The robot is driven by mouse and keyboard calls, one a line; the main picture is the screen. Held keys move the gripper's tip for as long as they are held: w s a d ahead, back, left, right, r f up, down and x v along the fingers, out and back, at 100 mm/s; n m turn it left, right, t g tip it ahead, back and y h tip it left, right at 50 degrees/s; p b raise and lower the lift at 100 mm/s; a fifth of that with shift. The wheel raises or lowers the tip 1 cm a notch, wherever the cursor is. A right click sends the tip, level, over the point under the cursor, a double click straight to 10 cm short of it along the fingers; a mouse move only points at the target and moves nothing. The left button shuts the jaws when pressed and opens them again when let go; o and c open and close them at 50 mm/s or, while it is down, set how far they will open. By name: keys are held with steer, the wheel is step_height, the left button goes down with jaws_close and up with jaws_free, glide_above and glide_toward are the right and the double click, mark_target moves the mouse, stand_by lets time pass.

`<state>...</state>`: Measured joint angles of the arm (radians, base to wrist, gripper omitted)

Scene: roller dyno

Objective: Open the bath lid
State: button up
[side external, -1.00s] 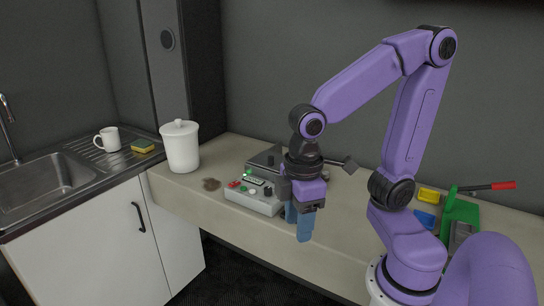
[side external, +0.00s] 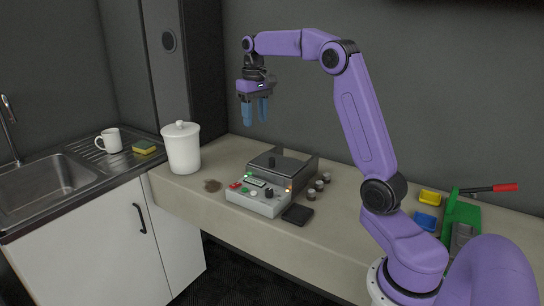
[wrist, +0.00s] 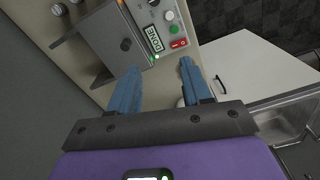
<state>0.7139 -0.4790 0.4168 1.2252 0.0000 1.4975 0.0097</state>
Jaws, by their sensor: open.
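The bath (side external: 258,203) is a light grey box on the bench with a front panel of buttons, a knob and a small display. Its dark grey lid (side external: 285,165) lies flat over the rear part and looks closed, with a small knob on top. In the wrist view the lid (wrist: 100,35) is at upper left, and the display (wrist: 153,38) reads DONE beside a lit green lamp. My gripper (side external: 255,121) has two blue fingers, apart and empty, pointing down above and behind the bath. It also shows in the wrist view (wrist: 158,68).
A white lidded canister (side external: 182,150) stands left of the bath. Several small round pieces (side external: 320,185) are to its right, and a black flat pad (side external: 297,214) lies at its front right. A green stand (side external: 460,215) is farther right.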

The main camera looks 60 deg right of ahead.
steer(key=m, duration=0.2)
glide_above(272, 158)
steer(key=a, duration=0.1)
steer(key=f, duration=1.6)
steer(key=shift+d+f, duration=0.4)
